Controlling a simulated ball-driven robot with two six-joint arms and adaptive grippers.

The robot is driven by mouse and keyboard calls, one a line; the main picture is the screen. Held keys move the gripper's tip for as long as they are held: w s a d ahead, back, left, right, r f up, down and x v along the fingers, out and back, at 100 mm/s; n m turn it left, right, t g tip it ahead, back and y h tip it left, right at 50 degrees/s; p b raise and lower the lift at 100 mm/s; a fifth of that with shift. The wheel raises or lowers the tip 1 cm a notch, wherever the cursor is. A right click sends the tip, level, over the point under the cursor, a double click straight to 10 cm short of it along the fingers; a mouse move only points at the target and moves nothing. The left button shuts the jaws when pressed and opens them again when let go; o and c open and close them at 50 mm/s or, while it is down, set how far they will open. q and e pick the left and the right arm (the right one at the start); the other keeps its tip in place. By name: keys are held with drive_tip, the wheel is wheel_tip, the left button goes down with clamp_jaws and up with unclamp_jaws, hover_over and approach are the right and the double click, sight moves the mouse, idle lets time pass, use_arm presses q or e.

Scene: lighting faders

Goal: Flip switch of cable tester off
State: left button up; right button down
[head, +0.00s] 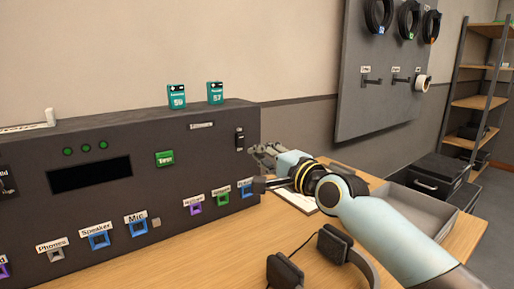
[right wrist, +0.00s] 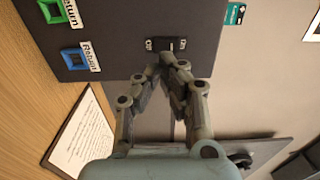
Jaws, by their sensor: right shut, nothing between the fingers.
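The cable tester (head: 110,205) is a dark box with a labelled front panel, standing on the wooden table. Its switch (head: 239,139) is a small black part near the panel's right edge; it also shows in the right wrist view (right wrist: 166,43) between two small light marks. I cannot tell which way its lever is set. My right gripper (head: 257,151) is shut and empty, just right of the switch in the head view. In the right wrist view its fingertips (right wrist: 168,60) are right at the switch; I cannot tell whether they touch. My left gripper is not in view.
Two teal boxes (head: 177,96) (head: 215,92) stand on top of the tester. A green button (head: 165,158) and several coloured sockets sit on its panel. Headphones (head: 333,245) lie in front on the table (head: 190,262). A grey tray (head: 420,207) is at right, beyond my arm.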

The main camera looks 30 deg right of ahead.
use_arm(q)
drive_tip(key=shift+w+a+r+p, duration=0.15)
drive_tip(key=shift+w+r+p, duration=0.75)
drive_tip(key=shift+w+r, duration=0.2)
use_arm(e)
drive_tip(key=s+d, duration=0.1)
drive_tip(key=s, duration=0.6)
drive_tip(key=shift+f, duration=0.45)
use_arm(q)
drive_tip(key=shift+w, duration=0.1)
use_arm(e)
drive_tip(key=shift+s+d, duration=0.1)
